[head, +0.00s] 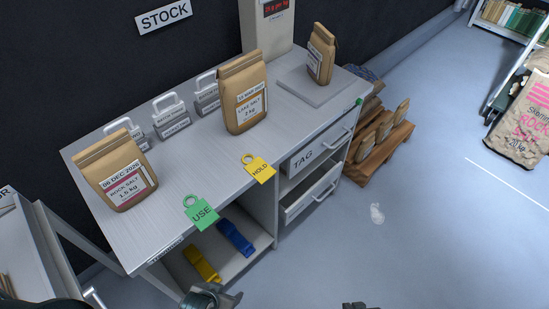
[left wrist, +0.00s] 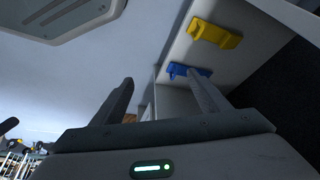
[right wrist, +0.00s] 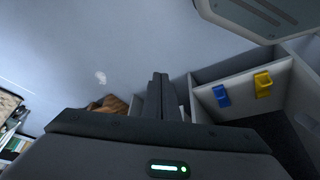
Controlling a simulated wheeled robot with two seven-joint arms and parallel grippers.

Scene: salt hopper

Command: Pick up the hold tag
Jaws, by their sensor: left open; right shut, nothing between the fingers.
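The yellow HOLD tag (head: 260,170) lies at the front edge of the grey bench (head: 190,165) in the head view, its ring on the top and its lower part at the edge. My left gripper (head: 212,294) is low at the bottom of the head view, in front of the bench and away from the tag. In the left wrist view its two fingers (left wrist: 160,78) are spread with nothing between. My right gripper (head: 355,305) is barely in the head view at the bottom, right of the left one. The right wrist view shows its fingers (right wrist: 160,77) together and empty.
A green USE tag (head: 201,211) lies left of the HOLD tag at the same edge. Paper bags (head: 244,95) stand behind. A blue clip (head: 235,238) and a yellow clip (head: 201,264) are on the shelf below. A drawer (head: 312,195) is partly open at right. The floor in front is mostly clear.

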